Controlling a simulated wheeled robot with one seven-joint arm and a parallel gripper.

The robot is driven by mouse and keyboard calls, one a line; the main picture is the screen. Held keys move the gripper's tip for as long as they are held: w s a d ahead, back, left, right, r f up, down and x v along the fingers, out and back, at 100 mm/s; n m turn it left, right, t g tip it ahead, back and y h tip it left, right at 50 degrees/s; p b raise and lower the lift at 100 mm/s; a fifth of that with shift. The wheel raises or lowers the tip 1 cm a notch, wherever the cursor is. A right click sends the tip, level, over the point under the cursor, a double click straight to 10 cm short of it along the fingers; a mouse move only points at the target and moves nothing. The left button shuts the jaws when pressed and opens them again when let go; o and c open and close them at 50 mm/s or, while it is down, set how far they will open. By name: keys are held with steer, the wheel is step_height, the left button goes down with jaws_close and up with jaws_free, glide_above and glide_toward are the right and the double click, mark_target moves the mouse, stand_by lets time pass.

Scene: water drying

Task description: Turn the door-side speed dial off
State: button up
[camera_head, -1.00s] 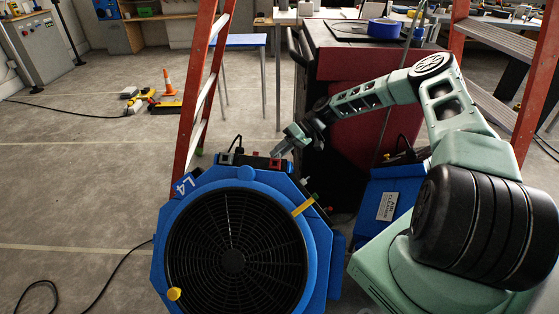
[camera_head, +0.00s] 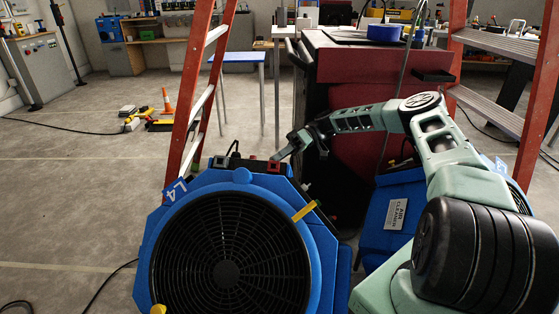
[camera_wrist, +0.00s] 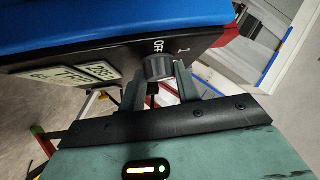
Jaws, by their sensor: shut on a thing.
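A grey speed dial (camera_wrist: 157,67) sits on the black panel (camera_wrist: 110,58) of a blue fan. "OFF" and "1" are printed beside it. My gripper (camera_wrist: 158,86) has a finger on each side of the dial and is shut on it. The dial's exact setting cannot be made out. In the head view my gripper (camera_head: 277,158) is at the top right edge of the near blue fan (camera_head: 143,230), marked "L4", by its black and red top panel. The dial itself is too small to tell there.
A blue air cleaner (camera_head: 378,215) stands to the right, partly behind my arm. A dark red cabinet (camera_head: 350,80) is behind the gripper. Red ladder legs (camera_head: 193,110) rise behind the fan. The floor to the left is mostly clear, with cables.

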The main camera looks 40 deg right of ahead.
steer(key=shift+f, duration=0.15)
steer(key=o, duration=1)
steer(key=shift+c, duration=0.2)
step_height(320, 180, up, 10)
steer(key=p, duration=0.2)
steer(key=shift+p, duration=0.4)
